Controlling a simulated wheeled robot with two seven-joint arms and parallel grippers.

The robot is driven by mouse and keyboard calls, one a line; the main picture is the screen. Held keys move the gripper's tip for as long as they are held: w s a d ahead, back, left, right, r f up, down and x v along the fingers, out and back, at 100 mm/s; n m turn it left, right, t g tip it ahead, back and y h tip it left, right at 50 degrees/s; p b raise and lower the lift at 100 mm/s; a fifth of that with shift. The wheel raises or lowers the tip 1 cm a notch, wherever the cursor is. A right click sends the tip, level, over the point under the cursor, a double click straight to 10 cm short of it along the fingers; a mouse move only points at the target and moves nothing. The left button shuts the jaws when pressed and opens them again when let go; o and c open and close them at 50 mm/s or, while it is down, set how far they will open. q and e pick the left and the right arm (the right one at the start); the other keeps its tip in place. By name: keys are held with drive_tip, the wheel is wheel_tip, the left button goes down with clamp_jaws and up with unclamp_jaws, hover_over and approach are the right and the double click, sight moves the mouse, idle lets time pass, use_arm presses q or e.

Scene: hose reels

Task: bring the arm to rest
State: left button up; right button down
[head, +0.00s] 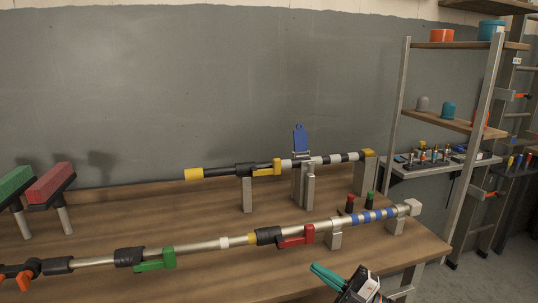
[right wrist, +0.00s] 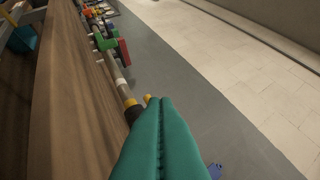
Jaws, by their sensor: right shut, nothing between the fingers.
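My left gripper does not show in either view.
A wooden table (head: 210,230) carries a long front pipe (head: 205,246) with green and red handles and a shorter rear pipe (head: 330,160) on posts. Red and green blocks (head: 50,183) stand at left. Shelves (head: 450,122) stand at right, with open floor (head: 500,265) below.

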drive_tip(key=s+d+f+m+t+h, duration=0.1)
drive_tip(key=s+d+f+m+h, duration=0.3)
drive_tip(key=f+m+h, duration=0.5)
drive_tip(key=s+d+f+m+t+h, duration=0.1)
drive_tip(key=s+d+f+m+h, duration=0.2)
drive_tip(key=s+f+m+h, duration=0.5)
drive_tip(key=s+d+f+m+g+h, duration=0.1)
drive_tip(key=s+f+m+g, duration=0.3)
drive_tip(key=s, duration=0.6)
drive_tip(key=s+d+m+g+h, duration=0.1)
drive_tip(key=s+m+g, duration=0.3)
drive_tip(key=s, duration=0.6)
wheel_tip(320, 180, down, 22)
drive_tip(key=r+n+g+p, duration=0.1)
drive_tip(key=g+p, duration=0.2)
drive_tip(key=s+d+f+p, duration=0.2)
drive_tip(key=s+d+f, duration=0.1)
drive_tip(key=s+f, duration=1.2)
drive_tip(key=shift+s+f+n+g+h, duration=0.2)
drive_tip(key=shift+s+n+g+h, duration=0.15)
drive_tip(key=shift+s, duration=0.55)
